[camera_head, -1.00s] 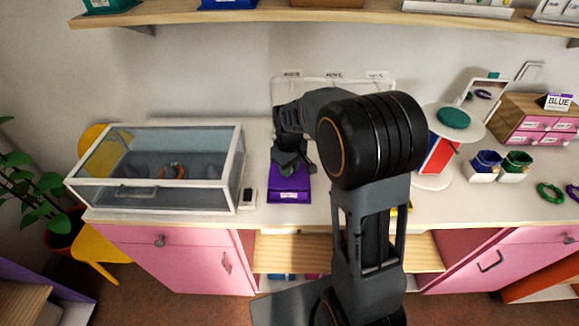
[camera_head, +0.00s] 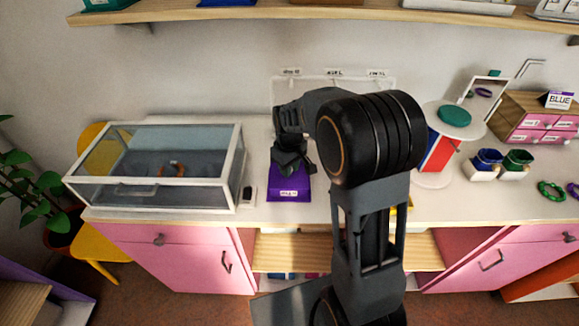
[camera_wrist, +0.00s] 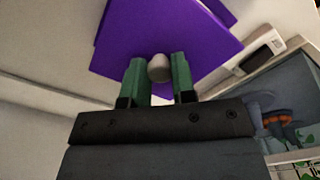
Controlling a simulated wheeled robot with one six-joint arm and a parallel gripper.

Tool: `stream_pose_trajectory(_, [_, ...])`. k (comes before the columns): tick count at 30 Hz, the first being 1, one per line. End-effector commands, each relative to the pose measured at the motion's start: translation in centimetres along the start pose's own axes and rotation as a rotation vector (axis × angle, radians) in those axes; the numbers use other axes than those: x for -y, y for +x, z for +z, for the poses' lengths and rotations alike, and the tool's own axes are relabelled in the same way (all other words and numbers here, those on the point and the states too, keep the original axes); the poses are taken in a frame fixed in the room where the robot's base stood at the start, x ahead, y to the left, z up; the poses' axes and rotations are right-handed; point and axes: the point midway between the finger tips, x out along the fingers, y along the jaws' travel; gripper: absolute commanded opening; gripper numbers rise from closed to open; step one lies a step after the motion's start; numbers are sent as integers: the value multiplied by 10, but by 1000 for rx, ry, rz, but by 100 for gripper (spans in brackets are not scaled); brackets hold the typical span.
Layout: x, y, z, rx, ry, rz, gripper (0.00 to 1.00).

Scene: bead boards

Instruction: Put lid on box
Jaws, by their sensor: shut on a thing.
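A purple lid (camera_wrist: 160,28) with a round grey knob (camera_wrist: 159,68) fills the upper middle of the wrist view. My gripper (camera_wrist: 159,80) is shut on the knob, with one green fingertip on each side. Another purple edge (camera_wrist: 219,10) shows past the lid's corner, likely the box; I cannot tell whether they touch. In the head view my gripper (camera_head: 290,163) is over the purple box (camera_head: 289,186), which has a white label at its front. My arm and gripper hide the lid and the box's top there.
A glass display case (camera_head: 150,190) stands left of the box, with a small white device (camera_head: 248,194) between them. A clear stand with labels is behind my arm. To the right are a round display stand (camera_head: 432,180), cups (camera_head: 487,160) and pink drawers (camera_head: 538,138).

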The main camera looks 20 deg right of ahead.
Motion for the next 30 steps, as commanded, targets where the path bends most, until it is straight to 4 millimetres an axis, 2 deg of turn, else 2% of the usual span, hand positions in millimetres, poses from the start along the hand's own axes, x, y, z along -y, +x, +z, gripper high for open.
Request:
stream_pose_trajectory(11, [0, 0, 0, 0, 0, 0, 2])
stream_pose_trajectory(12, [0, 0, 0, 0, 0, 0, 28])
stream_pose_trajectory(20, [0, 0, 0, 0, 0, 0, 53])
stream_pose_trajectory(25, [0, 0, 0, 0, 0, 0, 54])
stream_pose_trajectory(30, [0, 0, 0, 0, 0, 0, 71])
